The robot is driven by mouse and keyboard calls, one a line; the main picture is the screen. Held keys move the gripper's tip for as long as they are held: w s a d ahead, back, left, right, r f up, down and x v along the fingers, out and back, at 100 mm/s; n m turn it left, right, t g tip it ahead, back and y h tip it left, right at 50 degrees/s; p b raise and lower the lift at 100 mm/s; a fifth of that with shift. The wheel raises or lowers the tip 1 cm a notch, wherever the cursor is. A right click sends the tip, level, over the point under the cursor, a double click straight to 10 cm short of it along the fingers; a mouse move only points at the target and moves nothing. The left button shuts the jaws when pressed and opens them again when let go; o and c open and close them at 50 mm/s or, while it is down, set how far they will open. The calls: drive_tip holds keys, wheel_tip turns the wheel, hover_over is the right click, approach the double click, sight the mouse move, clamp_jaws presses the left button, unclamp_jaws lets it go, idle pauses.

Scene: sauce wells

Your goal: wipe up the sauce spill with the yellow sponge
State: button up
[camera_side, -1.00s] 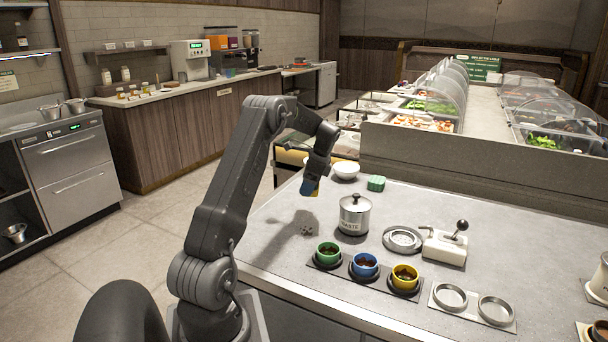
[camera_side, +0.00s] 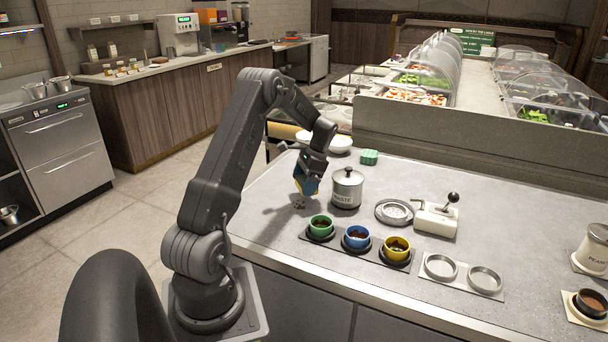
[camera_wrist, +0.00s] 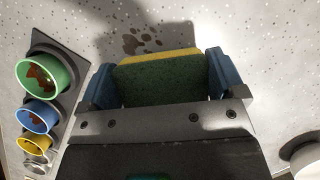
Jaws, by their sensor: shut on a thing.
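My gripper (camera_side: 306,181) is shut on the yellow sponge (camera_side: 306,188), low over the left part of the counter. In the wrist view the sponge (camera_wrist: 157,80) sits between the blue fingertips, with a dark green face and a yellow edge. The sauce spill (camera_wrist: 142,42) is a cluster of brown spots on the counter, just beyond the sponge. It also shows under the gripper in the side view (camera_side: 299,204). The sponge looks to be a little above the counter; contact cannot be made out.
A metal waste canister (camera_side: 347,192) stands close right of my gripper. Green (camera_side: 320,226), blue (camera_side: 356,237) and yellow (camera_side: 396,248) sauce cups stand in a row in front. Free counter lies left of the cups.

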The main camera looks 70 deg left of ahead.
sight(293, 208)
wheel_tip(293, 208, down, 4)
drive_tip(key=shift+r, duration=0.15)
drive_tip(key=shift+s+d, duration=2.8)
drive_tip(key=shift+s, duration=0.05)
drive_tip(key=shift+c, duration=0.3)
drive_tip(key=shift+w+a+r, duration=0.1)
drive_tip(key=shift+w+a, duration=1.05)
drive_tip(key=shift+w, duration=0.05)
drive_tip(key=shift+w+a, duration=1.05)
drive_tip(key=shift+w+a+f, duration=0.2)
drive_tip(key=shift+w+a, duration=0.1)
drive_tip(key=shift+w+a+r, duration=0.2)
drive_tip(key=shift+w+a, duration=0.15)
drive_tip(key=shift+r, duration=3.95)
